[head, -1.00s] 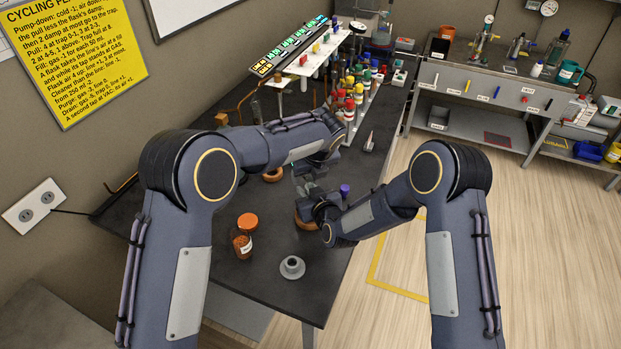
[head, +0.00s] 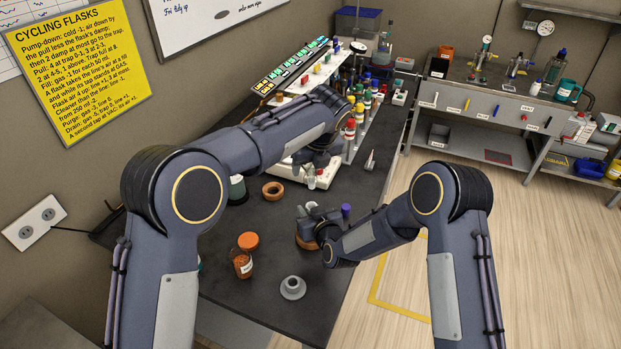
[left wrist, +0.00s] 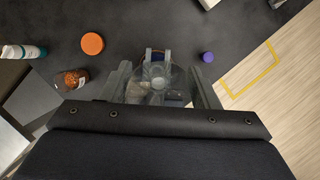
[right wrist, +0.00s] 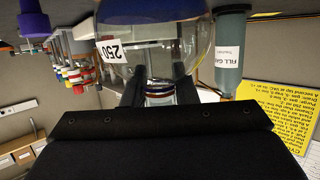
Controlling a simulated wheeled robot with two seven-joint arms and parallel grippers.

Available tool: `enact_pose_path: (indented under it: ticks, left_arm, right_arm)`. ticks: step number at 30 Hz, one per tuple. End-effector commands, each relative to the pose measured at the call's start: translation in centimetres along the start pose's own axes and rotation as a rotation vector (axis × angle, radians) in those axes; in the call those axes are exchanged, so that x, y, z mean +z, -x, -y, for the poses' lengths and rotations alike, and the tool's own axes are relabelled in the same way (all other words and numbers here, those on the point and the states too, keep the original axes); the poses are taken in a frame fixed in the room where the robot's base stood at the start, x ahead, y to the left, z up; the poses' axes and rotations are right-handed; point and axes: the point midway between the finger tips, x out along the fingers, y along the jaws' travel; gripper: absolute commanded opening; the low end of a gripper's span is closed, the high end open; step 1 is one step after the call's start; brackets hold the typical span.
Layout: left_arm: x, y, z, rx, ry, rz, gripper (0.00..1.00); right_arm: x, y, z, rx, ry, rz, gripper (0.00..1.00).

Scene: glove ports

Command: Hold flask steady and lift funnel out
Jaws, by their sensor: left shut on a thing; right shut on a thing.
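My left gripper (head: 318,168) is shut on the clear funnel (left wrist: 157,76), which sits between its fingers in the left wrist view. In the head view the funnel is held above and behind my right gripper (head: 308,216); its stem's lower end is not clear. My right gripper is shut on the neck (right wrist: 160,92) of the round clear flask (right wrist: 155,45), marked 250. In the head view the flask is mostly hidden by my right gripper, at a cork ring (head: 305,241) on the bench.
An empty cork ring (head: 273,190) lies left of the flask. A purple cap (head: 346,210) stands close right. Colourful bottles (head: 360,115) fill the back.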

Motion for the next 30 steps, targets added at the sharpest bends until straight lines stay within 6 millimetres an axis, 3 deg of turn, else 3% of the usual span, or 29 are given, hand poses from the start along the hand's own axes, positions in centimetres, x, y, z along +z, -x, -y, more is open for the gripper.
enact_pose_path:
  ticks: [10,11,17,26,30]
  left_arm:
    - [0.3,0.8,0.0,0.0,0.0,0.0,0.33]
    - [0.3,0.8,0.0,0.0,0.0,0.0,0.33]
    - [0.3,0.8,0.0,0.001,0.0,0.0,0.33]
    - [0.3,0.8,0.0,0.001,0.0,0.0,0.33]
    - [0.3,0.8,0.0,0.001,0.0,0.0,0.33]
  right_arm:
    - [0.0,0.0,0.0,0.0,0.0,0.0,0.0]
    - [0.0,0.0,0.0,0.0,0.0,0.0,0.27]
    - [0.0,0.0,0.0,0.0,0.0,0.0,0.51]
    - [0.0,0.2,0.0,0.0,0.0,0.0,0.51]
    - [0.0,1.8,0.0,0.0,0.0,0.001,0.51]
